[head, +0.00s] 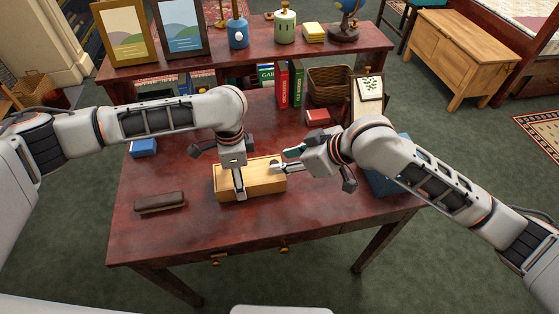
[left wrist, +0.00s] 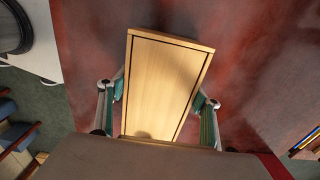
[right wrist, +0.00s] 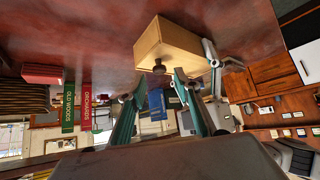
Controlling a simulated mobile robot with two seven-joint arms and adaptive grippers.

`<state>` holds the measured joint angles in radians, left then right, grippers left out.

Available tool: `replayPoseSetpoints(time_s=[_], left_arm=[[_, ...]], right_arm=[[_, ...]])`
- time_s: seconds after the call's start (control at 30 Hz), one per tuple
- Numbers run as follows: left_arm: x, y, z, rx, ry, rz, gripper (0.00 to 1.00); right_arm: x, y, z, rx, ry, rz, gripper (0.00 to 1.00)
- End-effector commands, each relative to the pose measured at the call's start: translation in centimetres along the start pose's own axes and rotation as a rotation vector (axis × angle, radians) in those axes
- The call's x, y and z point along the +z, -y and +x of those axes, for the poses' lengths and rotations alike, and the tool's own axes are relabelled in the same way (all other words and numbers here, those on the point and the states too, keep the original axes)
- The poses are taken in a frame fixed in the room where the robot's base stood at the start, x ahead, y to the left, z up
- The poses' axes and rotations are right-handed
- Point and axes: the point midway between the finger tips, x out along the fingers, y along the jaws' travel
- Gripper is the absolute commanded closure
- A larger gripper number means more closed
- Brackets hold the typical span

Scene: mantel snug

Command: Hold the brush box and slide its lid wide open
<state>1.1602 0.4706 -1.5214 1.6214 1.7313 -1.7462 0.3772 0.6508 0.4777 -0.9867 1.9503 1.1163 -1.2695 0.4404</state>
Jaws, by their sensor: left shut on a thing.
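The brush box (head: 262,185) is a pale wooden box lying on the dark red table, and it also shows in the right wrist view (right wrist: 180,45). Its flat lid (left wrist: 168,75) appears closed, between thin dark grooves. A dark knob (right wrist: 158,67) stands near the lid's right end. My left gripper (head: 240,183) is shut across the box, one finger on each long side, as the left wrist view (left wrist: 158,95) shows. My right gripper (head: 284,160) is open and empty beside the right end, close to the knob; I see no contact.
A dark brown block-like object (head: 160,202) and a small blue box (head: 143,147) lie on the left of the table. Books (head: 283,88), a red box (head: 317,116) and a framed plant picture (head: 369,88) stand behind. A blue block (head: 385,183) is partly hidden by my right arm.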

Motion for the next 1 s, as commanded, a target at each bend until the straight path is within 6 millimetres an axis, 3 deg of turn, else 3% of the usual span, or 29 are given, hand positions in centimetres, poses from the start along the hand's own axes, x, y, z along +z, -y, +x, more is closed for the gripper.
replayPoseSetpoints(time_s=[0.2,0.57,0.6,0.7,0.73,1.0], left_arm=[[0.0,0.0,0.0,-0.001,0.000,0.000,0.63],[0.0,0.0,0.0,-0.001,0.000,0.000,0.63],[0.0,0.0,0.0,-0.001,0.000,0.000,0.63],[0.0,0.0,0.0,-0.001,0.000,0.000,0.63],[0.0,0.0,0.0,-0.001,0.000,0.000,0.63],[0.0,0.0,0.0,-0.001,0.000,-0.001,0.63]], right_arm=[[0.0,0.0,2.5,-0.001,0.000,0.000,0.67],[0.0,0.0,3.0,0.001,0.000,-0.002,0.67],[0.0,0.0,3.0,0.001,0.000,-0.002,0.70],[0.0,0.0,3.0,0.001,0.000,-0.001,0.96],[0.0,0.0,3.0,0.001,0.000,-0.001,1.00],[0.3,-0.5,2.7,0.001,0.001,0.000,1.00]])
